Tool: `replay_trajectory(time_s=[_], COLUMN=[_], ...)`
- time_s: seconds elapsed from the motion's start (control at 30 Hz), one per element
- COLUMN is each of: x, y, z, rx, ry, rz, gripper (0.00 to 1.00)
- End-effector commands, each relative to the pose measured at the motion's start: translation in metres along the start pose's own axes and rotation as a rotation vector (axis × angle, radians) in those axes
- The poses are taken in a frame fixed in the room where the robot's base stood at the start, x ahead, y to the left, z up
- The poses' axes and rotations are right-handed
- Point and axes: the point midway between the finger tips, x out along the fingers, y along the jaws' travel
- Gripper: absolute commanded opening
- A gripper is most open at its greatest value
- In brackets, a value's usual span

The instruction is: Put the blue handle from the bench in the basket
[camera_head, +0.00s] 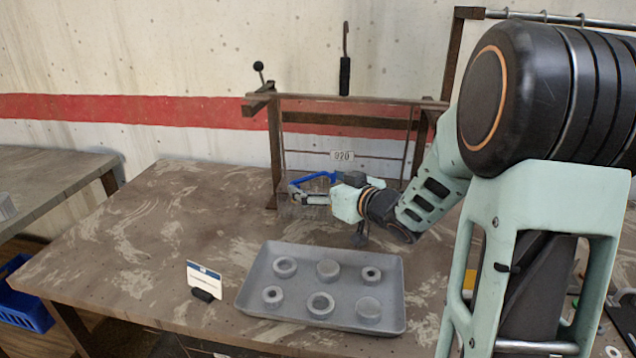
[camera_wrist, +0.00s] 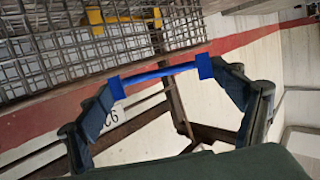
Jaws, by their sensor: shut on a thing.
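My gripper (camera_head: 318,190) is shut on the blue handle (camera_head: 312,180) and holds it above the back part of the bench (camera_head: 130,235). In the wrist view the handle (camera_wrist: 160,74) is a blue bar with a block at each end, spanning between the dark fingers of my gripper (camera_wrist: 165,88). A wire mesh basket (camera_wrist: 60,60) fills the upper left of the wrist view, with yellow things behind or inside its mesh. In the head view the basket is only a faint mesh (camera_head: 296,209) below the handle. The handle looks apart from it.
A brown rack frame (camera_head: 274,150) with a 920 label stands at the back of the bench. A grey tray (camera_head: 391,321) with several round parts lies in front. A small white card (camera_head: 204,279) stands left of it. A blue crate (camera_head: 28,312) is low at the left.

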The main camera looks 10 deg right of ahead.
Motion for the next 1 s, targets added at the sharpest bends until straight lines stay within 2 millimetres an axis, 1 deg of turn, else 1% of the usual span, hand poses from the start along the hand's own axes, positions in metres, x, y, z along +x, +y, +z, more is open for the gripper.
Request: replay_trajectory(time_s=[0.13, 0.17, 0.27, 0.57, 0.67, 0.73, 0.77, 0.87, 1.0], x=[0.000, 0.000, 0.000, 0.000, -0.001, -0.004, -0.008, -0.030, -0.063], y=[0.000, 0.000, 0.000, 0.000, 0.000, 0.000, 0.001, 0.002, 0.001], z=[0.001, 0.002, 0.001, 0.000, -0.006, -0.015, -0.015, -0.013, -0.013], rx=[0.000, 0.000, 0.000, 0.000, -0.001, -0.001, -0.001, -0.002, -0.002], ry=[0.001, 0.000, 0.000, 0.000, 0.001, 0.002, 0.001, 0.001, 0.000], rz=[0.000, 0.000, 0.000, 0.000, 0.000, 0.000, 0.002, 0.005, 0.005], gripper=[0.62, 0.90, 1.00, 1.00, 1.00, 1.00, 1.00, 1.00, 1.00])
